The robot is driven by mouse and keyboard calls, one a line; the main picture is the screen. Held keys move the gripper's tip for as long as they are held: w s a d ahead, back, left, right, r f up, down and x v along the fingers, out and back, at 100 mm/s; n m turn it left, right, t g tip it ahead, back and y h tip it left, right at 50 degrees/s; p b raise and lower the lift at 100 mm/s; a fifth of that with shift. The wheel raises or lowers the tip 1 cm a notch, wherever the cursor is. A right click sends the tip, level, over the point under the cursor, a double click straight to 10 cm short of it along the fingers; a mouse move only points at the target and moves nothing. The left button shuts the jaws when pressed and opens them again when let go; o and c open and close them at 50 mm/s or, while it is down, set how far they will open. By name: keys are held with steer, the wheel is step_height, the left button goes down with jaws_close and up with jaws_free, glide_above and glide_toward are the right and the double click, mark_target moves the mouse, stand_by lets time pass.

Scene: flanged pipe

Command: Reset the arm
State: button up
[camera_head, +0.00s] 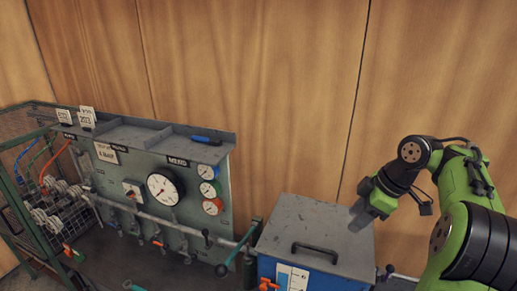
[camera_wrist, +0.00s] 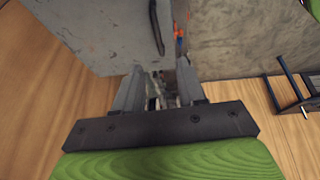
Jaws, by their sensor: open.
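My gripper (camera_head: 361,212) is at the end of my green and black arm, at the right of the head view. It hangs above the right part of the grey lid of a blue box (camera_head: 318,228). In the wrist view my gripper (camera_wrist: 160,85) shows two grey fingers spread apart, with nothing held between them. The box's lid (camera_wrist: 85,35) fills the upper left of the wrist view, with its dark handle near the top middle. From these views I cannot tell the exact height of the fingertips over the lid.
A grey panel with a large dial gauge (camera_head: 165,188), small gauges and a pipe stands left of the box. A blue-handled tool (camera_head: 204,140) lies on the panel's top ledge. A wire cage (camera_head: 50,205) is at far left. Wooden walls stand behind; the space above the box's left side is clear.

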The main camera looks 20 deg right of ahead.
steer(key=s+a+f+m+h+b, duration=0.1)
steer(key=s+a+m+b, duration=0.2)
steer(key=a, duration=0.7)
steer(key=s+a+f+m+h+b, duration=0.1)
steer(key=s+a+m+b, duration=0.1)
steer(key=a, duration=0.8)
steer(key=s+a+f+m+t+b, duration=0.1)
steer(key=s+f+m, duration=0.2)
steer(key=s, duration=0.3)
steer(key=s+a+f+m+t+h+b, duration=0.1)
steer(key=s+f+m+b, duration=0.1)
steer(key=s+f, duration=0.2)
steer(key=s, duration=0.3)
steer(key=shift+s+f+m, duration=0.15)
steer(key=shift+f+m, duration=0.25)
